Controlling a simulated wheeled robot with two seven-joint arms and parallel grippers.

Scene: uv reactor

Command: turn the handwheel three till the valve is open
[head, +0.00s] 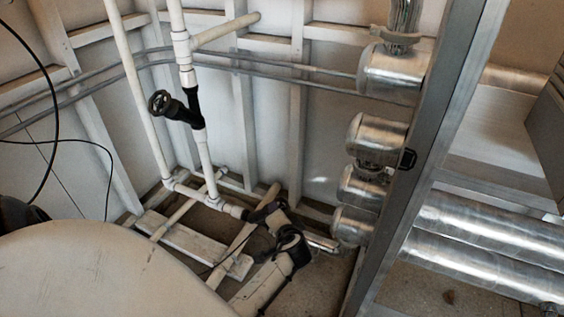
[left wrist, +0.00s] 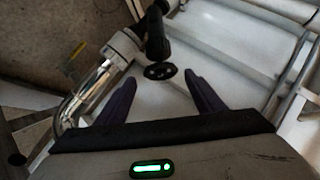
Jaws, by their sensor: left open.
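In the left wrist view a black handwheel (left wrist: 160,71) sits on a black valve body (left wrist: 155,30). My left gripper (left wrist: 160,78) is open, with one dark finger to each side of the wheel in the picture. The wheel appears beyond the fingertips, and I see no contact. In the head view a black handwheel (head: 158,102) stands on a black valve (head: 186,110) on a white upright pipe. A second dark valve (head: 289,240) sits low near the floor. I cannot tell which of these the wrist view shows. My right gripper is in neither view.
In the wrist view a shiny bent pipe (left wrist: 90,95) runs left of the fingers, with a white fitting (left wrist: 122,45). In the head view a metal post (head: 428,140) and silver cylinders (head: 378,137) stand at the right. White wall studs and thin pipes line the back.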

